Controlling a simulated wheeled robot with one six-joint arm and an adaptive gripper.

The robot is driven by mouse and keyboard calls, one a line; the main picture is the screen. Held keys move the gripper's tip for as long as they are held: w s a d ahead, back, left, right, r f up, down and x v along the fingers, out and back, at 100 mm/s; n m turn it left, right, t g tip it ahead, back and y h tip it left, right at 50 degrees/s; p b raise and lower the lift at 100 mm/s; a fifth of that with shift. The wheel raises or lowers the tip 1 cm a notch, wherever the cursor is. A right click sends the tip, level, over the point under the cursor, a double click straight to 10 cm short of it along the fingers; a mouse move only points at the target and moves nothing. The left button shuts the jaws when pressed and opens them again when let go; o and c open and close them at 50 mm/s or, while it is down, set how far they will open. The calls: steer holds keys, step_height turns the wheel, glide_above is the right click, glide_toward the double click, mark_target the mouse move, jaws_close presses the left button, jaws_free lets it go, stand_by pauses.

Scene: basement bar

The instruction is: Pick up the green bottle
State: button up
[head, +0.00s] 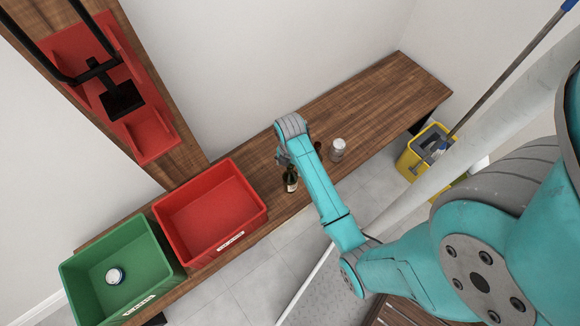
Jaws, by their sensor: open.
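A dark green bottle (291,181) with a pale label stands near the front edge of the wooden bench. My gripper (284,160) is at the end of my teal arm, just above and beside the bottle's top in the head view. It is open. My wrist covers part of the view there, so I cannot tell whether the fingers touch the bottle or are around its neck.
A white jar (338,148) stands to the right, beyond my forearm. A red bin (212,200) and a green bin (112,255) holding a round can (115,276) are at left. A yellow mop bucket (412,160) is right. The bench's right end is clear.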

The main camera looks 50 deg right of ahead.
steer(key=shift+f, duration=0.65)
jaws_close()
steer(key=shift+r, duration=0.1)
